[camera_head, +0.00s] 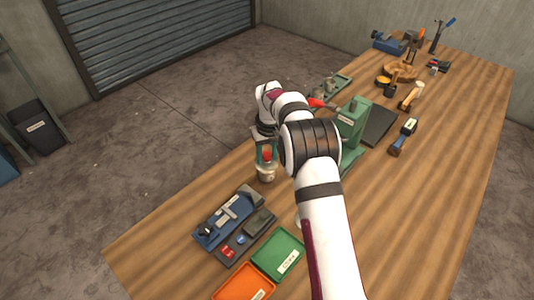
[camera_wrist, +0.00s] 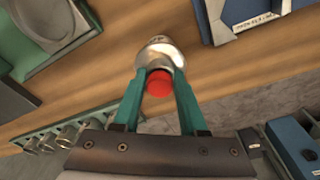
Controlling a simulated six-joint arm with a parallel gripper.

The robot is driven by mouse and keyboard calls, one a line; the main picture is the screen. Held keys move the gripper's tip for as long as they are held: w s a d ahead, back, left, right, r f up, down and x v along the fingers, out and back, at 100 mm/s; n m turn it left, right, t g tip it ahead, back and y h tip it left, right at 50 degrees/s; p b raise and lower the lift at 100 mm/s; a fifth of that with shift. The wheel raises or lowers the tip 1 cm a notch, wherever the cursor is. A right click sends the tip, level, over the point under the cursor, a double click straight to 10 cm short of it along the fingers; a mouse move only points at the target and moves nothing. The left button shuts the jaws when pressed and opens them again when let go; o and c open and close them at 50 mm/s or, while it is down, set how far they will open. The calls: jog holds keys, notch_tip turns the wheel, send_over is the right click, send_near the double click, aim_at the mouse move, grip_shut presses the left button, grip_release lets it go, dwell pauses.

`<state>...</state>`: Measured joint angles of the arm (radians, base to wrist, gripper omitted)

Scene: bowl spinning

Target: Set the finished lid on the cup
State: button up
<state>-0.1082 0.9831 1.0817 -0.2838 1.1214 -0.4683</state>
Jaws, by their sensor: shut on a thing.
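My gripper (camera_head: 266,153) is low over the near-left edge of the bench, its teal fingers closed around a red knob (camera_head: 267,155). In the wrist view my gripper (camera_wrist: 160,78) has one finger on each side of the red knob (camera_wrist: 158,83), which I take as part of the lid. A shiny metal body (camera_wrist: 160,47) lies right beyond the fingertips. In the head view the labelled metal cup (camera_head: 266,174) stands upright directly under the fingers. I cannot tell where the lid ends and the cup begins, or whether they touch.
A blue tool fixture (camera_head: 228,215), a green tray (camera_head: 279,255) and an orange tray (camera_head: 243,285) are in front. A green press-like stand (camera_head: 352,125) is close right, partly behind my arm. A green rack of metal cups (camera_head: 333,86) stands behind. Tools (camera_head: 404,137) lie farther right.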

jog(key=shift+f, duration=0.3)
jog(key=shift+f, duration=0.1)
jog(key=shift+f, duration=0.25)
dwell(0.4)
jog(key=o, duration=1.3)
jog(key=shift+r, duration=4.05)
